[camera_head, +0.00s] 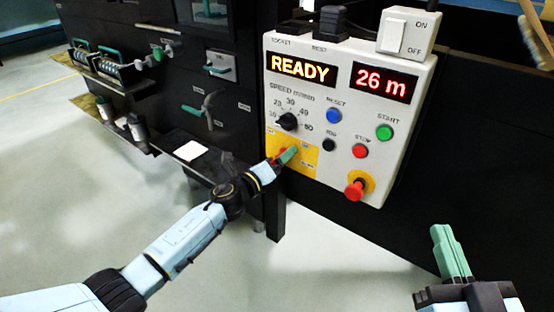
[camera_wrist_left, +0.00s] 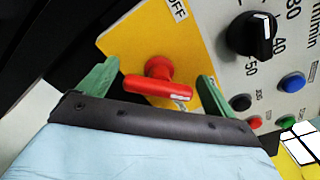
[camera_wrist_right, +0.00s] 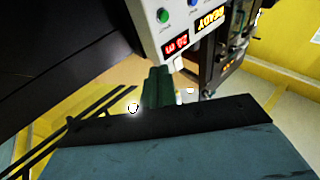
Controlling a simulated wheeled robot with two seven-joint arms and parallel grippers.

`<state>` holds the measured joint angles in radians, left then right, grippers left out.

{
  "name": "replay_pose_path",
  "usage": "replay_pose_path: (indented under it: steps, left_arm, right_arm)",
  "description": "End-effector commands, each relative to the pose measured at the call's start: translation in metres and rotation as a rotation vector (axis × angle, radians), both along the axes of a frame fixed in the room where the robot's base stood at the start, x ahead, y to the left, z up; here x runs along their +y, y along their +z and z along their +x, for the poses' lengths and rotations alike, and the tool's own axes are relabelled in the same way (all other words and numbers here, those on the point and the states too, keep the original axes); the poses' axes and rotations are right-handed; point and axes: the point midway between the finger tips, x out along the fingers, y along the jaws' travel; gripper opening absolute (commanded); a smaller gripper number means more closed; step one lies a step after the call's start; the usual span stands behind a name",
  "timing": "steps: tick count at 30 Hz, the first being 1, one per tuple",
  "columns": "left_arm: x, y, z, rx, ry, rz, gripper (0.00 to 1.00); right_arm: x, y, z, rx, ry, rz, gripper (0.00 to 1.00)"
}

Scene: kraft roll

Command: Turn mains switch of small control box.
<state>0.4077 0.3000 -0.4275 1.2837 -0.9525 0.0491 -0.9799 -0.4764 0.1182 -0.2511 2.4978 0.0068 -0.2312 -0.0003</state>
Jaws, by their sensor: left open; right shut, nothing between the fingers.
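The small control box (camera_head: 345,130) is a pale grey panel with lit displays reading READY and 26 m. Its mains switch (camera_wrist_left: 157,82) is a red handle on a yellow plate (camera_wrist_left: 190,40), close up in the left wrist view. My left gripper (camera_head: 283,160) is at the yellow plate at the box's lower left. In the left wrist view it is open (camera_wrist_left: 155,85), with one green finger on each side of the red handle; I cannot tell whether they touch it. My right gripper (camera_head: 452,252) is shut and empty, below and right of the box.
A black speed knob (camera_head: 288,121), blue reset button (camera_head: 334,115), green start button (camera_head: 384,132) and red mushroom button (camera_head: 355,189) share the panel. A white ON/OFF switch (camera_head: 404,33) sits on top. A dark machine stands behind and left. The floor (camera_head: 330,260) below is clear.

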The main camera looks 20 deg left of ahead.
Motion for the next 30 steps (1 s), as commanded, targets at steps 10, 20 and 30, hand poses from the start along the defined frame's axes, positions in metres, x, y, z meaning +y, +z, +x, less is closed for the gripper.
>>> replay_pose_path:
  steps: [10,20,30]
  left_arm:
    - [0.0,0.0,0.0,0.0,0.0,0.0,0.49]
    - [0.001,0.0,0.0,0.015,0.001,-0.038,0.46]
    - [0.001,0.0,0.0,0.091,0.002,-0.25,0.46]
  right_arm:
    - [0.0,0.0,0.0,0.001,0.0,0.0,0.0]
    - [0.0,-0.002,0.001,0.019,-0.001,-0.006,0.0]
    - [-0.006,-0.034,0.003,0.207,-0.015,-0.064,0.0]
